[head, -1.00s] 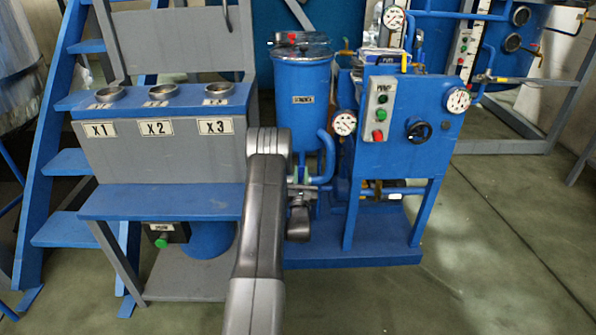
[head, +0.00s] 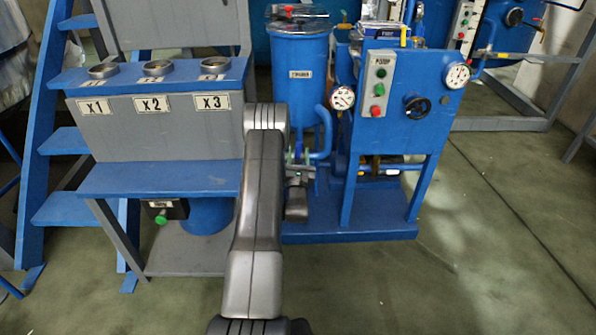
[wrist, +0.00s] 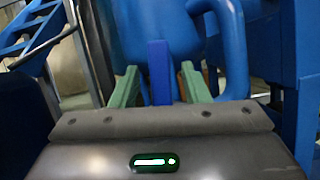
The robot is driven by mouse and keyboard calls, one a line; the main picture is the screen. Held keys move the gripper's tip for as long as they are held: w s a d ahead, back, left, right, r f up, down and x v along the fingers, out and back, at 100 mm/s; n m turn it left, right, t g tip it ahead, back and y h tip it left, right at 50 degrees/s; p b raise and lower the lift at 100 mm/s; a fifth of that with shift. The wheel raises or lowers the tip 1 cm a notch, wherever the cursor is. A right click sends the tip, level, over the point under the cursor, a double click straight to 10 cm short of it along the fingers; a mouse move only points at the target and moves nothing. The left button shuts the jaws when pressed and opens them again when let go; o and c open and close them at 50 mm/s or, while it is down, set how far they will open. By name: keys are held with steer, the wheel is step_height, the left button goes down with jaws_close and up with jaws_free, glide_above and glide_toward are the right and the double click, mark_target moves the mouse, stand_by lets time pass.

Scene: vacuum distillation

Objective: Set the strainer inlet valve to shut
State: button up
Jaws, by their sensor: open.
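The strainer (head: 299,85) is a tall blue vessel with a small label, standing behind my arm in the head view. In the wrist view its blue body (wrist: 165,35) fills the upper middle. An upright blue lever (wrist: 160,75), which looks like the inlet valve handle, stands below it. My gripper (wrist: 159,68) is open, with one green finger on each side of this lever. Gaps show between the lever and both fingers. In the head view my gripper (head: 299,160) is small and partly hidden beside my arm, below the strainer. The valve body is hidden.
A curved blue pipe (head: 323,135) runs close to the right of my gripper. A blue pump panel (head: 405,145) with gauges, buttons and a black handwheel stands further right. A grey and blue stand (head: 160,180) marked X1, X2, X3 is at the left. Open floor lies at front right.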

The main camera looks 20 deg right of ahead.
steer(key=p+v, duration=0.1)
steer(key=v, duration=1.1)
steer(key=shift+s, duration=0.1)
